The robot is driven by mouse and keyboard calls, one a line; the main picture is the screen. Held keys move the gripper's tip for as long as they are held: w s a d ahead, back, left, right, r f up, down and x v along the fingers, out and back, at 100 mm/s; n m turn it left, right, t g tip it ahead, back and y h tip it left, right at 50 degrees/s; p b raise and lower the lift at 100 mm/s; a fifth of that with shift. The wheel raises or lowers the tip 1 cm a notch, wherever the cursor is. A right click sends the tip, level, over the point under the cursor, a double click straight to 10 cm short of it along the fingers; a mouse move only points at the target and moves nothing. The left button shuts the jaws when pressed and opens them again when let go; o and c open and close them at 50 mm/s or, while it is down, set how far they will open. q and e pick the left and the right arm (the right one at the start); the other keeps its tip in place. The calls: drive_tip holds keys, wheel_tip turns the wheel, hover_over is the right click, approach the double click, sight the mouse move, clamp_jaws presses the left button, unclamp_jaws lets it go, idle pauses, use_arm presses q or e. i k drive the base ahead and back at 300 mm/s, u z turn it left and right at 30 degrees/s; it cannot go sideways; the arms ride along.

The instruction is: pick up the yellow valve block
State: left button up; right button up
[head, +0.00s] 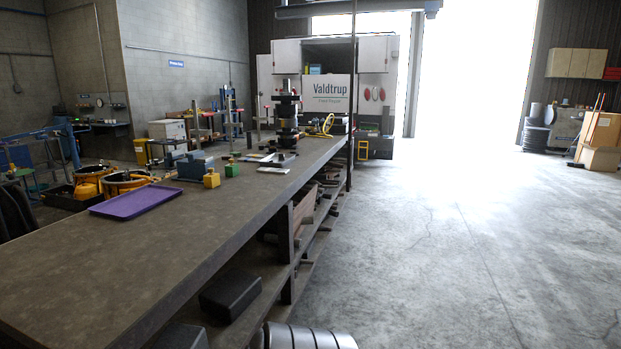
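A small yellow block with a narrower top, the yellow valve block (211,179), stands on the long dark workbench (190,230). It is just right of the purple tray and in front of a blue-grey part. A similar green block (232,168) stands close to its right and a little farther back. Neither of my grippers shows in the head view.
A purple tray (133,202) lies left of the yellow block. A blue-grey part (194,165) stands behind it. A dark stacked shaft (287,115) stands farther back. The near bench top and the right floor are clear.

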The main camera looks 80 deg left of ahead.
sight(212, 181)
drive_tip(key=u, duration=2.2)
drive_tip(key=i, duration=2.95)
drive_tip(key=u, duration=0.55)
